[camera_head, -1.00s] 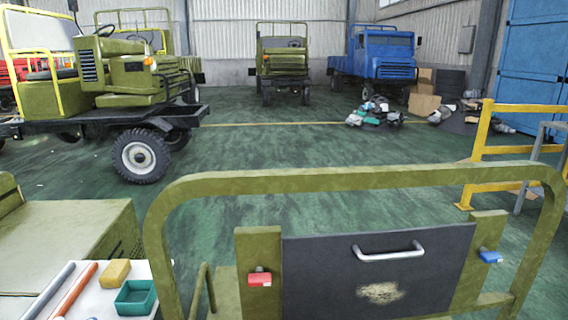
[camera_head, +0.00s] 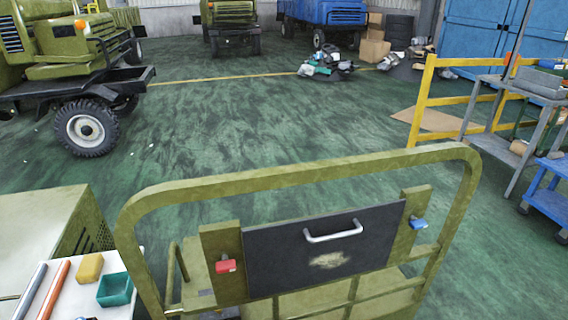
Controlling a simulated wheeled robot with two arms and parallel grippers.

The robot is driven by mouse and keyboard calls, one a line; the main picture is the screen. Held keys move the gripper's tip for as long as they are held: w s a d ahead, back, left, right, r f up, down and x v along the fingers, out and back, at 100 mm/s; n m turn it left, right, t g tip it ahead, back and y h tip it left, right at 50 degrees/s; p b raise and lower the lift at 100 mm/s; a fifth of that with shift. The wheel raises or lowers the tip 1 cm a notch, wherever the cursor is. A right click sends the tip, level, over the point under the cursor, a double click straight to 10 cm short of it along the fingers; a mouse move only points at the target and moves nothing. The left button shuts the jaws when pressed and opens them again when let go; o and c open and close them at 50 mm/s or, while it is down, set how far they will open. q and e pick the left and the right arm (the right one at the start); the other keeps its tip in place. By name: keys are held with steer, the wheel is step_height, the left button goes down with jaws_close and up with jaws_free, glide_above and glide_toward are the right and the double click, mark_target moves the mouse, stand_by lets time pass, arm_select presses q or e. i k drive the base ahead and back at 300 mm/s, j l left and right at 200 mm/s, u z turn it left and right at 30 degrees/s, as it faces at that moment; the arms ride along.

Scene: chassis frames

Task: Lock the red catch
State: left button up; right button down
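The red catch (camera_head: 226,266) sits on the olive upright post (camera_head: 222,241) at the left side of a dark panel (camera_head: 275,257). The panel has a silver handle (camera_head: 334,233) and a pale worn patch. A blue catch (camera_head: 418,223) sits on the post at the panel's right side. The panel stands inside an olive tubular frame (camera_head: 300,174). The catches are too small to tell whether they are locked. Neither of my grippers is in view.
At lower left, a white surface (camera_head: 112,311) holds a green bin (camera_head: 115,290), a yellow block (camera_head: 89,267), an orange rod (camera_head: 54,289) and a grey rod (camera_head: 30,291). A yellow railing (camera_head: 421,98) and grey table (camera_head: 490,148) stand at right. Open green floor lies beyond the frame.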

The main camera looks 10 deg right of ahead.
mark_target(225, 265)
steer(key=z, duration=0.7)
steer(key=i+l+u, duration=0.35)
steer(key=l, duration=0.3)
steer(key=k+u, duration=0.1)
steer(key=u, duration=0.9)
steer(key=l+u, duration=0.1)
steer(key=l, duration=0.1)
